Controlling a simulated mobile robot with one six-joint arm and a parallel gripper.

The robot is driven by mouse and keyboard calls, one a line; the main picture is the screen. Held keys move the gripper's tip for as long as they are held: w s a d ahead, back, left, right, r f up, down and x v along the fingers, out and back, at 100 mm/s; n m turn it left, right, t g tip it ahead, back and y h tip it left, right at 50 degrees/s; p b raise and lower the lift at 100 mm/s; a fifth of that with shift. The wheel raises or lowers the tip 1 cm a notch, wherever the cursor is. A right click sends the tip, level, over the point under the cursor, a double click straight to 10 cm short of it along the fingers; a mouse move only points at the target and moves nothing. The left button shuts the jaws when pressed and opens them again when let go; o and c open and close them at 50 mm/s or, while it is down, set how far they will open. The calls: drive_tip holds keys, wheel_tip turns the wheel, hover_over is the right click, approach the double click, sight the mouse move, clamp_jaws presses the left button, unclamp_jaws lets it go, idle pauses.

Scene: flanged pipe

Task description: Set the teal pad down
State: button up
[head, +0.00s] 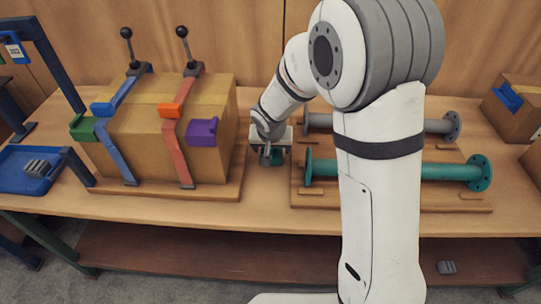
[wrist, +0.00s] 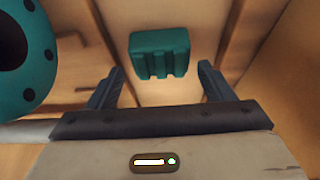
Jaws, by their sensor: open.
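The teal pad (wrist: 160,45) is a small ridged block that appears to lie on the wooden table between the strapped box and the pipe board. In the head view the pad (head: 278,159) shows partly behind my gripper (head: 268,157). My gripper (wrist: 161,70) is open and empty, its two fingers spread wide. In the wrist view the pad sits just beyond the fingertips, centred between them, and no finger touches it. The teal flanged pipe (head: 410,171) lies on a wooden board (head: 400,200) to the right; its flange (wrist: 20,45) fills the wrist view's upper left.
A cardboard box (head: 130,160) with blue and orange straps and coloured pads stands left. A grey pipe (head: 436,126) lies behind the teal one. A blue tray (head: 15,180) with a grey pad is far left. An open carton (head: 510,115) is at right. A grey block (head: 446,267) lies low.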

sight(271, 151)
drive_tip(key=shift+x, duration=1.95)
drive_tip(key=shift+c, duration=0.4)
drive_tip(key=shift+r, duration=0.1)
drive_tip(key=c, duration=0.7)
